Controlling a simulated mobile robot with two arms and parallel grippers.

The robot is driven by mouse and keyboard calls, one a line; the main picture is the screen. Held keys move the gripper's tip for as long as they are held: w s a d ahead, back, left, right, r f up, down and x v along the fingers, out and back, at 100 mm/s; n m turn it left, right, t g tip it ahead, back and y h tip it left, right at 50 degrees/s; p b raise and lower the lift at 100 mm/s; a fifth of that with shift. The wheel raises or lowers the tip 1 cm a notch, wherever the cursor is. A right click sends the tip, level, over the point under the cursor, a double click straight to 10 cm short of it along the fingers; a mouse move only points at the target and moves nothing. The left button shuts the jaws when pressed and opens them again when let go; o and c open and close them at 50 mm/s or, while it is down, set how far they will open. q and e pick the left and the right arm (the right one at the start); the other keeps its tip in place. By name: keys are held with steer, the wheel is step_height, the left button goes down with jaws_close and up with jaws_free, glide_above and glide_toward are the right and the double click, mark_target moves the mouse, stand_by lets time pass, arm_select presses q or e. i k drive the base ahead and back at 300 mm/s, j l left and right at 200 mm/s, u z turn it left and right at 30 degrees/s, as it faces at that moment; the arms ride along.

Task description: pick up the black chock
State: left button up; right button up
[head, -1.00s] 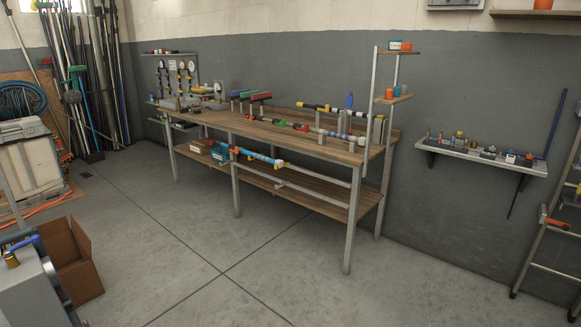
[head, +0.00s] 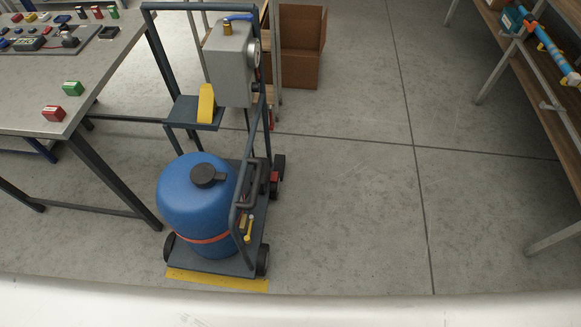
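No black chock can be made out for sure in the head view. A small dark block (head: 279,163) is at the right rear side of the blue-grey cart (head: 215,263), low near the floor. I cannot tell whether it is a chock or a wheel. A red piece (head: 274,182) sits just in front of it. A yellow wedge-shaped piece (head: 206,104) stands on the cart's small shelf. Neither of my grippers is in view.
A blue tank (head: 197,203) with a black cap stands on the cart. A workbench (head: 60,105) with small coloured blocks is at the left. A cardboard box (head: 301,45) stands behind. The floor (head: 350,190) right of the cart is clear.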

mark_target(280, 160)
steer(key=i+l+u, duration=0.1)
steer(key=l+u, duration=0.35)
steer(key=u, duration=0.95)
steer(key=i+l+u, duration=0.15)
steer(key=l+u, duration=0.3)
steer(key=i+l+u, duration=0.1)
steer(key=l+u, duration=0.35)
steer(key=l, duration=0.15)
steer(key=l+u, duration=0.45)
steer(key=k+l+u, duration=0.1)
steer(key=l+u, duration=0.35)
steer(key=l, duration=0.25)
